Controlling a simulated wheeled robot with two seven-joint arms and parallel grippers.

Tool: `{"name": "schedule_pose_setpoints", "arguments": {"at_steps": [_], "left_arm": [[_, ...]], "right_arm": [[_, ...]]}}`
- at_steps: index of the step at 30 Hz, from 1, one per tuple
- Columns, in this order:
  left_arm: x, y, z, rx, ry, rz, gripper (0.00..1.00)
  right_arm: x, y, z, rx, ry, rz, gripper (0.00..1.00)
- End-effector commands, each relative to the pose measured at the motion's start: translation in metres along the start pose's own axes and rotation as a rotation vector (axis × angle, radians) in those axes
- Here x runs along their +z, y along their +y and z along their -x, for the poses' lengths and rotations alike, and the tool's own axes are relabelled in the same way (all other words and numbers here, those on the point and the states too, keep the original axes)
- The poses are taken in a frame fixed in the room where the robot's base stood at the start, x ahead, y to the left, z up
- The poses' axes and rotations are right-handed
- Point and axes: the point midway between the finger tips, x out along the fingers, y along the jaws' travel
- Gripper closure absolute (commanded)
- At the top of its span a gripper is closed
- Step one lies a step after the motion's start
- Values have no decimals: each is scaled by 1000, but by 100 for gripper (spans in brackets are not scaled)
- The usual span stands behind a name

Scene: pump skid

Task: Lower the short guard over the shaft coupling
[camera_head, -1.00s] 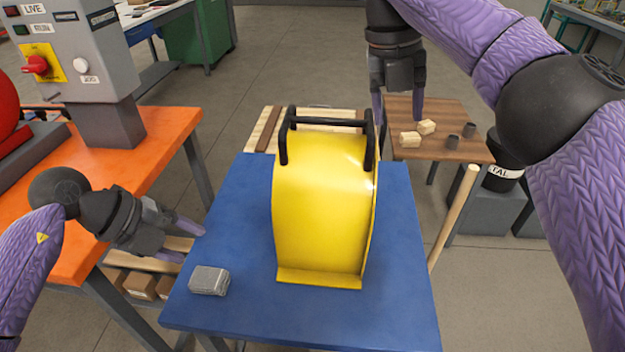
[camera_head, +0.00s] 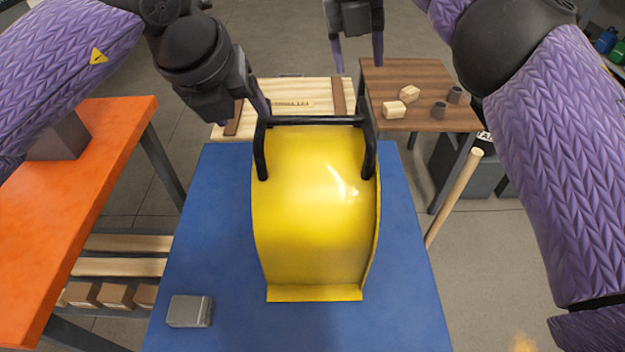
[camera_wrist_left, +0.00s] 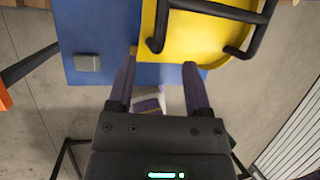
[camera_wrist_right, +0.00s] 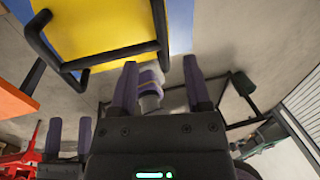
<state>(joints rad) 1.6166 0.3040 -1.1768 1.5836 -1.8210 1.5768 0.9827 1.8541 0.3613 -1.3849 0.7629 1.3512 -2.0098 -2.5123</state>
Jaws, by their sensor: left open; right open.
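The short guard (camera_head: 312,215) is a curved yellow cover standing on a blue table (camera_head: 405,300). Its black bar handle (camera_head: 315,121) rises at its far end. My left gripper (camera_head: 252,108) is open and empty beside the handle's left post, partly hidden in the head view. In the left wrist view, the handle (camera_wrist_left: 215,10) lies just ahead of its spread fingers (camera_wrist_left: 160,68). My right gripper (camera_head: 358,58) is open and empty, beyond the handle in the head view. In the right wrist view, the handle (camera_wrist_right: 105,55) is ahead and left of its fingers. I see no shaft coupling.
A grey block (camera_head: 189,311) lies at the blue table's near left. An orange bench (camera_head: 80,220) stands left. A brown side table (camera_head: 425,105) with wooden blocks and dark cylinders is behind right, near a wooden pole (camera_head: 454,198). A pale slatted surface (camera_head: 290,92) lies behind the guard.

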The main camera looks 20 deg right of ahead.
Motion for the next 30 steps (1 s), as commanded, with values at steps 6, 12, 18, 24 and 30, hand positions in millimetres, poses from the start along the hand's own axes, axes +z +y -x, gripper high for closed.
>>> {"name": "schedule_pose_setpoints", "arguments": {"at_steps": [6, 12, 18, 24, 30], "left_arm": [[-1, 0, -36, -1, 5, 1, 36], [-1, 0, -73, 0, 4, 2, 36], [0, 0, -93, -1, 2, 1, 36], [0, 0, -96, -1, 1, 1, 36], [0, 0, -96, -1, 1, 1, 48]], "right_arm": [[0, 0, -37, 0, 4, 1, 38], [-1, -1, -73, -1, 3, -1, 38], [0, -1, -93, 0, 1, -2, 38], [0, -1, -96, 0, 1, -2, 38], [0, 0, -96, 0, 1, -2, 51]]}}
